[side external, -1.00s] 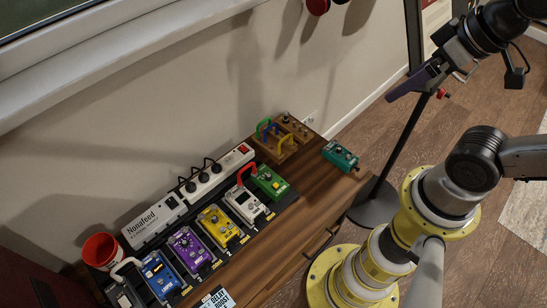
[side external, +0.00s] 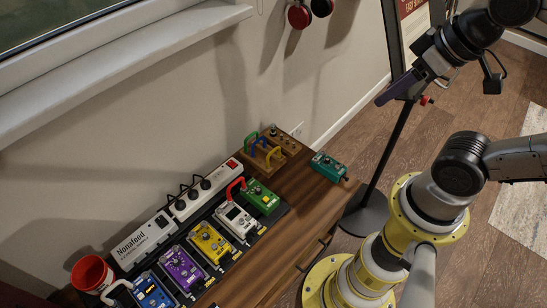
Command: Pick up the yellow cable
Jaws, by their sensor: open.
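The yellow cable (side external: 274,153) is a short arched patch cable standing in a wooden holder (side external: 288,143) at the back of the wooden bench. A blue cable (side external: 261,141) and a green cable (side external: 250,139) arch close beside it in the same holder. My gripper (side external: 388,97) is at the upper right, well away from the holder and above the bench. Its purple fingers point down and left, and nothing shows between them. The gap between the fingers is hard to make out at this angle.
A teal pedal (side external: 328,167) sits right of the holder. A red cable (side external: 235,186) arches by the white pedal (side external: 238,219). A green pedal (side external: 261,197) and a power strip (side external: 204,190) lie nearby. A black stand (side external: 366,214) rises beyond the bench end. A red cup (side external: 92,273) is far left.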

